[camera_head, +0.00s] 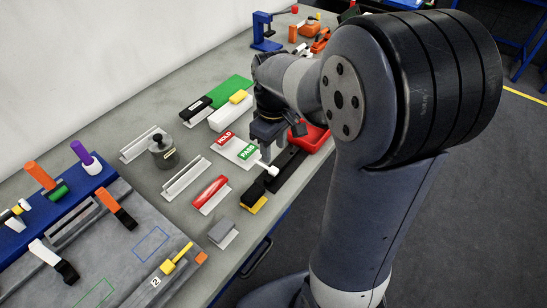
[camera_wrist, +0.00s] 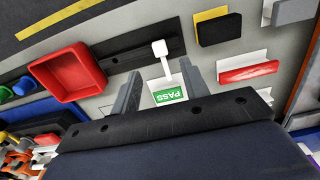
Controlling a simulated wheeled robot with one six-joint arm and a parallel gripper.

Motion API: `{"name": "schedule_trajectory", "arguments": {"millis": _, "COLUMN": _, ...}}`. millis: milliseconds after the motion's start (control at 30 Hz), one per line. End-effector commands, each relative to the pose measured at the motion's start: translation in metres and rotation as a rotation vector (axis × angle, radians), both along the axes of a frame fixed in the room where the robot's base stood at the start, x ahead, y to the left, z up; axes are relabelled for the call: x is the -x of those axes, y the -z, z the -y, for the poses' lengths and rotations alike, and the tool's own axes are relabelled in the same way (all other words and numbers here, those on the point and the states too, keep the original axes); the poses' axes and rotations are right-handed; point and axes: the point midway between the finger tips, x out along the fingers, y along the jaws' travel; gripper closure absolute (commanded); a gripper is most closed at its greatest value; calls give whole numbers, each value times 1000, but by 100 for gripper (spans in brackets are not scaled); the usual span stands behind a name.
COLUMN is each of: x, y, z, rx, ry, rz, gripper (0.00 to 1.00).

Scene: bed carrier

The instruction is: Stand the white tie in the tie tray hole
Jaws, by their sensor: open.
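The white tie (camera_wrist: 159,48) has a square head and a short thin stem; it also shows in the head view (camera_head: 272,170). Its head overlaps a long black strip (camera_wrist: 118,60) that looks like the tie tray, also in the head view (camera_head: 291,170). I cannot tell whether the tie stands, leans or lies, and no hole is clear. My gripper (camera_wrist: 160,68) is open. Its two fingers lie on either side of the tie's stem in the wrist view, apart from it. In the head view my gripper (camera_head: 265,150) hangs just behind the tie.
A red bin (camera_wrist: 72,72) stands beside the strip. The white HOLD and PASS cards (camera_head: 238,150) lie under my gripper. A red handle (camera_head: 210,192), a yellow-black block (camera_head: 253,196) and a grey block (camera_head: 223,233) stand nearby. A blue rack (camera_head: 60,205) is at left.

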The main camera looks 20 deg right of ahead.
Motion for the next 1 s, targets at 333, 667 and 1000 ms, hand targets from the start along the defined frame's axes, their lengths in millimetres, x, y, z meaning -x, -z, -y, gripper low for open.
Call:
{"name": "schedule_trajectory", "arguments": {"millis": 333, "x": 0, "y": -33, "z": 0, "rx": 0, "ry": 0, "rz": -1, "gripper": 57}}
{"name": "schedule_trajectory", "arguments": {"millis": 667, "x": 1, "y": -33, "z": 0, "rx": 0, "ry": 0, "rz": -2, "gripper": 57}}
{"name": "schedule_trajectory", "arguments": {"millis": 1000, "x": 1, "y": 11, "z": 0, "rx": 0, "ry": 0, "rz": -7, "gripper": 57}}
